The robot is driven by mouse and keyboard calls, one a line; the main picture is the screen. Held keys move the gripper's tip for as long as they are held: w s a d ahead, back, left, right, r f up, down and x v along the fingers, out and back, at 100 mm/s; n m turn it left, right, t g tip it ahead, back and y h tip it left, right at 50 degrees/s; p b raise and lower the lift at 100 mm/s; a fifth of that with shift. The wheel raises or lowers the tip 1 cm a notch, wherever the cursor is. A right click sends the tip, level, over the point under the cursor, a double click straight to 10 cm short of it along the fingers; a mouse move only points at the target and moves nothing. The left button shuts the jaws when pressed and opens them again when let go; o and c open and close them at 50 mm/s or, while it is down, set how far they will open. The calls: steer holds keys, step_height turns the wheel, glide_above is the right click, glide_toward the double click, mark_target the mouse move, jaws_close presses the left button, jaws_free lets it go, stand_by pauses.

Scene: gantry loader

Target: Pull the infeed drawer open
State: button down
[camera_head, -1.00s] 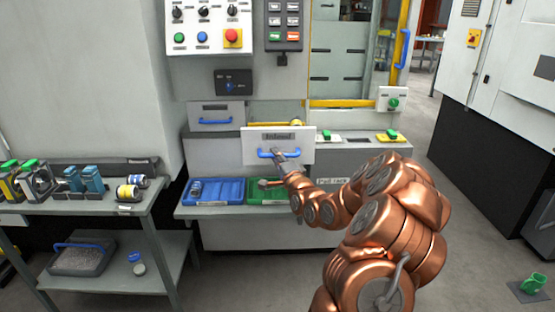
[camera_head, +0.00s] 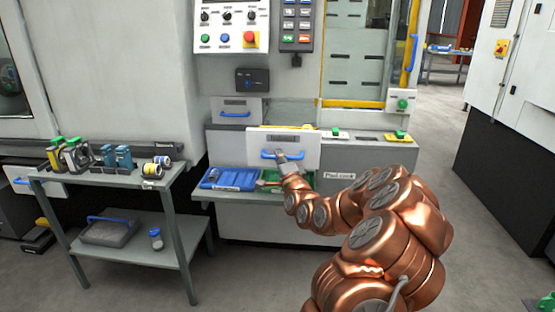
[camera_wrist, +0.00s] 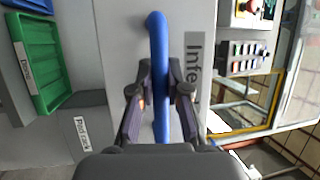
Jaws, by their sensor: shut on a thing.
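The infeed drawer (camera_head: 306,141) has a light front panel and stands out from the grey machine front, with its label legible in the wrist view (camera_wrist: 194,62). Its blue bar handle (camera_head: 268,154) also runs lengthwise through the wrist view (camera_wrist: 157,40). My gripper (camera_head: 286,156) is at the handle. In the wrist view, its two fingers (camera_wrist: 159,92) are on either side of the bar and closed on it. The drawer's inside is mostly hidden behind its front.
A blue tray (camera_head: 230,178) and a partly covered green tray (camera_wrist: 38,62) sit on the ledge below the drawer. Another blue-handled drawer (camera_head: 237,106) is up to the left. A grey side table (camera_head: 165,184) with parts stands left. Floor at right is clear.

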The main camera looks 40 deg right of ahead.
steer(key=shift+a, duration=0.1)
steer(key=c, duration=1.1)
jaws_free()
steer(key=shift+c, duration=0.2)
steer(key=v, duration=0.7)
steer(key=shift+s, duration=0.2)
